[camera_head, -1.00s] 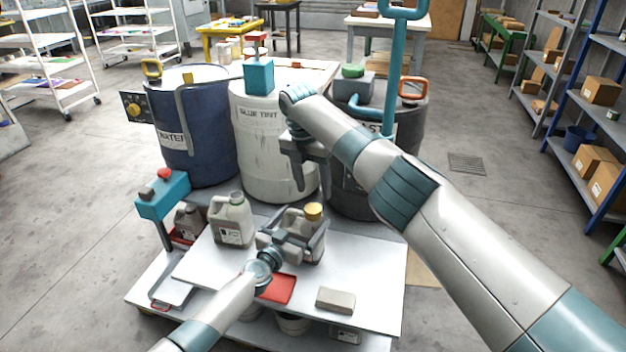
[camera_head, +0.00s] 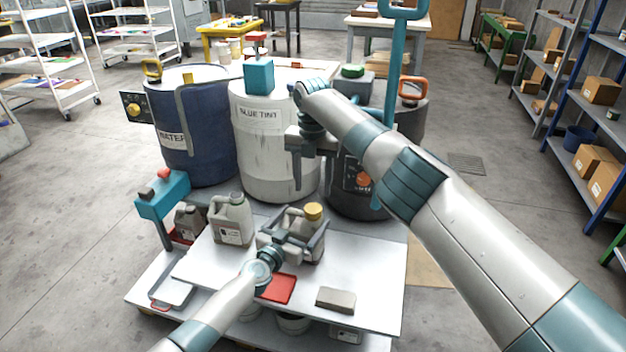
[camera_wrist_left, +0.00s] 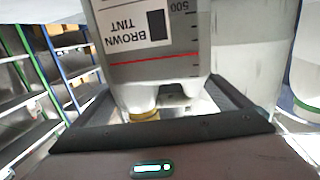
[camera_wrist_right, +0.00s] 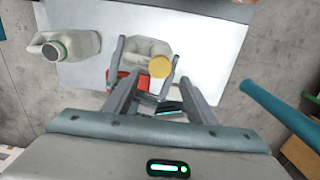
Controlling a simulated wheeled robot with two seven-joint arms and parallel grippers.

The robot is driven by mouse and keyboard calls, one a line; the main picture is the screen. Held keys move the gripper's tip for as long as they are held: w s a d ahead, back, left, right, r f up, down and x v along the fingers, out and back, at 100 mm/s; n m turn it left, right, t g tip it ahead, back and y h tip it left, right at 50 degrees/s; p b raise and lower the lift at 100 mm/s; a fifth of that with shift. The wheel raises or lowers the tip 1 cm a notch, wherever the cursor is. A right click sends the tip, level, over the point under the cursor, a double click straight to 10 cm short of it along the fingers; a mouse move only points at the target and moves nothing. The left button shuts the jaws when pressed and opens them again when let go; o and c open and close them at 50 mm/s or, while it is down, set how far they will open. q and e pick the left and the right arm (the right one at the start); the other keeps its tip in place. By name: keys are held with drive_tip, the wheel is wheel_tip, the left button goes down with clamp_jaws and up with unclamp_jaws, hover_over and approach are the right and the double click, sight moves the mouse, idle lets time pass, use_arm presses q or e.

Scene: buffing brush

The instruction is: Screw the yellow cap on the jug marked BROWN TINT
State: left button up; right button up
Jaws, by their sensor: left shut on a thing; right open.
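The jug marked BROWN TINT (camera_wrist_left: 155,45) stands on the white table, and its label is readable in the left wrist view. The yellow cap (camera_head: 314,211) sits at the jug's mouth; it also shows in the right wrist view (camera_wrist_right: 159,67). I cannot tell how tightly it is seated. My left gripper (camera_head: 300,232) is shut around the jug's sides and hides part of its body. My right gripper (camera_head: 312,168) is open and empty, above and behind the jug. In the right wrist view the cap shows between its fingers, beyond their tips.
Another pale jug (camera_head: 231,220) stands left of the held jug, with a darker one (camera_head: 188,222) farther left. A red mat (camera_head: 278,288) and a grey block (camera_head: 336,299) lie in front. The blue tint drum (camera_head: 262,150) and other drums stand behind. The table's right side is clear.

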sight(313, 208)
drive_tip(key=shift+f, duration=3.55)
drive_tip(key=c, duration=1.1)
